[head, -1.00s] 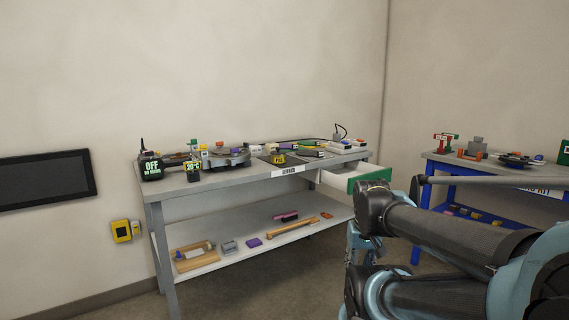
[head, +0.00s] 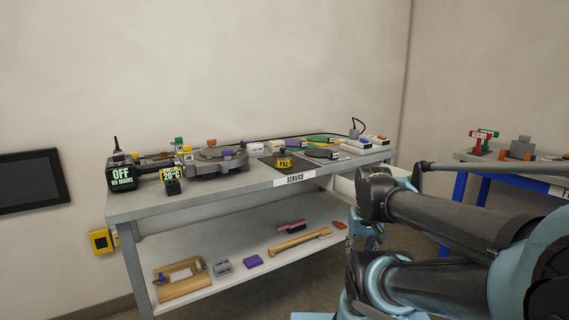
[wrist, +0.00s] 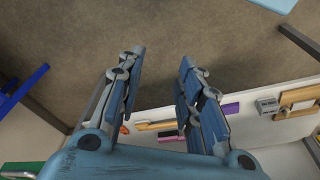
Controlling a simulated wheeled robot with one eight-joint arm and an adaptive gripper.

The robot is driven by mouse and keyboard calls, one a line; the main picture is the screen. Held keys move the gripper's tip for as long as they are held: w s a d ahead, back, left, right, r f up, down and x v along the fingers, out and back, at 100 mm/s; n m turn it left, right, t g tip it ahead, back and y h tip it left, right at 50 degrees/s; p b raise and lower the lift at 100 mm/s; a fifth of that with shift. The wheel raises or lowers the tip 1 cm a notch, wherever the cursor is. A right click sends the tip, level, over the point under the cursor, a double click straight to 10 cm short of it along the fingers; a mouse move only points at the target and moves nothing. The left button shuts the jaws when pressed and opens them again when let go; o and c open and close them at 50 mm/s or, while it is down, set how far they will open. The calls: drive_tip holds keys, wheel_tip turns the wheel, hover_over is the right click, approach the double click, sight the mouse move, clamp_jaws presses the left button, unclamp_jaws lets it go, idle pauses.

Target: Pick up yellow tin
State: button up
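The tin does not show in the wrist view. In the head view my arm fills the right side, well right of the tin, and my gripper's fingers cannot be made out.
The bench top is crowded: a box reading OFF (head: 122,178), a 20°C display (head: 172,181), a round grey device (head: 216,160) and several coloured pieces. A drawer (head: 343,184) is partly hidden by my arm. A blue-legged table (head: 480,180) stands at right.

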drive_tip(key=shift+w+a, duration=0.1)
drive_tip(key=shift+w, duration=0.3)
drive_tip(key=shift+o, duration=0.3)
drive_tip(key=o, duration=0.4)
drive_tip(key=shift+s+r, duration=0.15)
drive_tip(key=shift+r, duration=0.05)
drive_tip(key=o, duration=0.9)
drive_tip(key=r, duration=0.1)
drive_tip(key=w+r, duration=0.1)
drive_tip(key=shift+w+a+r+n, duration=0.2)
drive_tip(key=shift+a+r+n, duration=0.1)
drive_tip(key=shift+r, duration=0.1)
wheel_tip(320, 180, up, 29)
drive_tip(key=n+t+y, duration=0.2)
drive_tip(key=n+y, duration=0.1)
drive_tip(key=n, duration=0.3)
hover_over(281, 156)
drive_tip(key=d, duration=0.3)
drive_tip(key=shift+g, duration=0.3)
drive_tip(key=x, duration=1.1)
drive_tip(key=shift+s+d+f, duration=0.1)
drive_tip(key=shift+s+f, duration=0.05)
drive_tip(key=shift+f, duration=0.35)
drive_tip(key=shift+d+x, duration=0.15)
drive_tip(key=shift+x, duration=1.15)
drive_tip(key=shift+d+x, duration=0.1)
drive_tip(key=shift+x, duration=1.2)
